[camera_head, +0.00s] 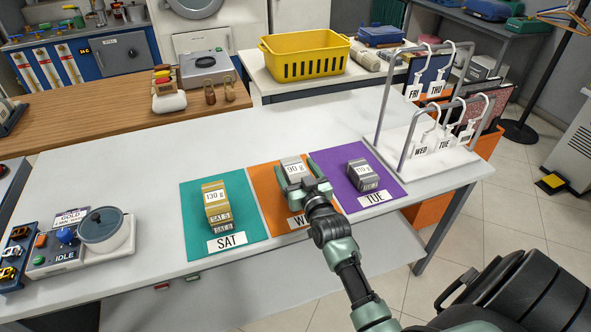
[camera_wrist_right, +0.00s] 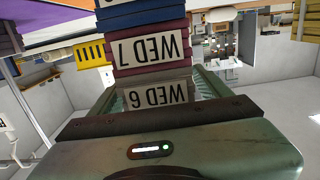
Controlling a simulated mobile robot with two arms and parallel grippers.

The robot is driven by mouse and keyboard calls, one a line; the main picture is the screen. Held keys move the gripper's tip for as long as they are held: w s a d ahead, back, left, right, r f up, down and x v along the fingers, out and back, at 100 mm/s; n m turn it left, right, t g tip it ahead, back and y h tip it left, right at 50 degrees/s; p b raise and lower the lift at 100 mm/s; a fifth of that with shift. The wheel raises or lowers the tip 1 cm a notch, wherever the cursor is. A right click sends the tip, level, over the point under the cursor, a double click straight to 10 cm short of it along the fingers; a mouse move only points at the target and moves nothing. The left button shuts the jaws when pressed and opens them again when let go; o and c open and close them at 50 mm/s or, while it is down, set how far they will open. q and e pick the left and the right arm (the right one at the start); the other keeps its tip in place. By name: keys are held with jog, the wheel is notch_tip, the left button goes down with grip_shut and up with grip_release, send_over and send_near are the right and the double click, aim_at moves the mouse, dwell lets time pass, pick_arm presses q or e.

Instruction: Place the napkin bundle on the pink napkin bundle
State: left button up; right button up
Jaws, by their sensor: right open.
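In the head view, a pale grey napkin bundle labelled 90 g (camera_head: 293,170) is at the orange mat (camera_head: 262,181). My right gripper (camera_head: 299,187) is open right at it. The wrist view is upside down. There, the open fingers flank a grey bundle labelled WED 6 (camera_wrist_right: 158,92). That bundle rests on a pink bundle labelled WED 7 (camera_wrist_right: 150,52), with a blue bundle (camera_wrist_right: 145,18) beneath. Contact between fingers and bundle cannot be told. The pink bundle is mostly hidden by the gripper in the head view. My left gripper is not in view.
A yellow stack (camera_head: 215,203) stands on the teal SAT mat (camera_head: 192,215). A grey bundle (camera_head: 363,174) is on the purple TUE mat (camera_head: 330,163). A hanger rack (camera_head: 384,95) stands to the right. A scale (camera_head: 104,229) is at left. The counter behind the mats is clear.

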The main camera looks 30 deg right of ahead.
jog(key=shift+r, duration=0.25)
jog(key=b+v, duration=0.1)
jog(key=v, duration=1.1)
jog(key=shift+f, duration=0.15)
